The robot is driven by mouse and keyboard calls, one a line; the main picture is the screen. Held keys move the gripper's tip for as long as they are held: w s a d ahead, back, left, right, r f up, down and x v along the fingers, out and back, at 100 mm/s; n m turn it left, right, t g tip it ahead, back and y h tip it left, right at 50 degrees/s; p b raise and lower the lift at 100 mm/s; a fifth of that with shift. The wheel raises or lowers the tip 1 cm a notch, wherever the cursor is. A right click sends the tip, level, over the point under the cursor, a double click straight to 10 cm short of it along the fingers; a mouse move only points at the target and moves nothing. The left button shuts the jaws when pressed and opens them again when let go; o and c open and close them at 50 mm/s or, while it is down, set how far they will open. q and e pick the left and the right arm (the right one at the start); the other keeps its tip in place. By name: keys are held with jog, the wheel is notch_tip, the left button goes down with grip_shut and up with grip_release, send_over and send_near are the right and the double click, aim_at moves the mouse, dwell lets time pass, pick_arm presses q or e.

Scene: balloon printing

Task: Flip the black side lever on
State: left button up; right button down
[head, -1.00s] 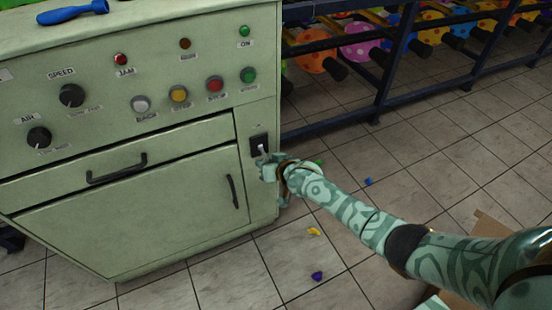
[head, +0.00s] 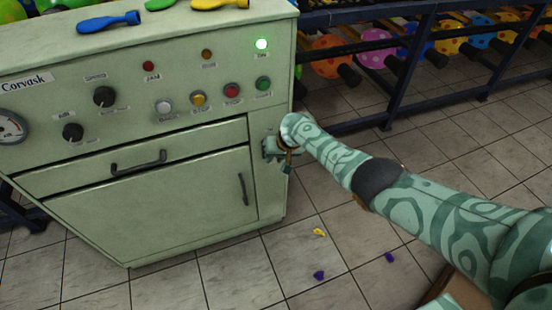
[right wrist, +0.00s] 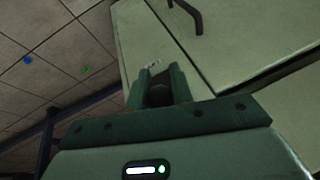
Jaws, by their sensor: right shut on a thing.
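My right gripper (head: 272,148) is at the right edge of the green machine's front (head: 150,190), over the spot of the black side lever, and hides the lever in the head view. In the right wrist view, the two green fingers (right wrist: 158,88) are closed around a dark rounded piece (right wrist: 158,96), which appears to be the lever. My left gripper is not in view.
Blue (head: 108,22) and yellow (head: 219,4) deflated balloons lie on the machine top. A dark rack (head: 400,100) with dotted balloons stands behind on the right. Small yellow (head: 318,232) and purple (head: 319,275) scraps lie on the tiled floor.

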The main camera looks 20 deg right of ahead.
dwell(0.4)
jog(key=c, duration=1.3)
grip_release()
jog(key=shift+w, duration=0.1)
jog(key=shift+o, duration=0.2)
pick_arm(q)
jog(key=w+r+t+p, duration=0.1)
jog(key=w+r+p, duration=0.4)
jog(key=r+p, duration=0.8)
jog(key=shift+p, duration=0.55)
pick_arm(e)
jog(key=v, duration=1.6)
jog(key=shift+r, duration=0.2)
